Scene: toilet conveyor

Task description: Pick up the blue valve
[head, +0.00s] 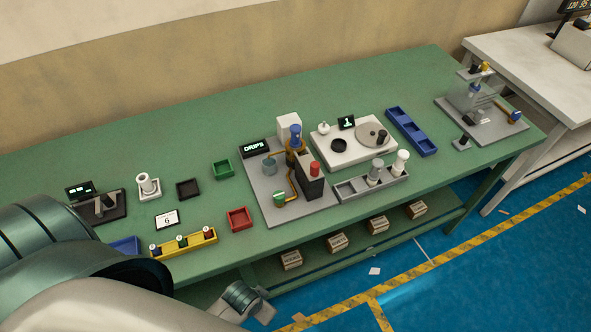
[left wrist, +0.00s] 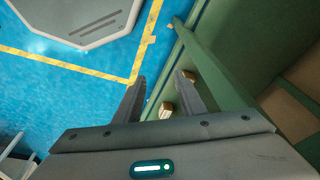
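A blue-topped cylindrical part (head: 295,132) stands upright on a brass-coloured fitting at the back of the grey "DRIPS" plate (head: 262,205). Another small blue part (head: 514,116) is on the grey fixture at the far right end of the table. I cannot tell from the pictures alone which of them is the blue valve. My left gripper (left wrist: 160,76) shows in the left wrist view with its two fingers apart and nothing between them. It is off the table's front edge, above the floor and lower shelf. My right gripper is not in view.
The green table (head: 340,90) carries a red tray (head: 239,219), a green tray (head: 222,169), a yellow rack (head: 184,243), a white turntable unit (head: 352,150) and a long blue tray (head: 411,131). Several small boxes (head: 336,243) sit on the lower shelf. The table's back strip is clear.

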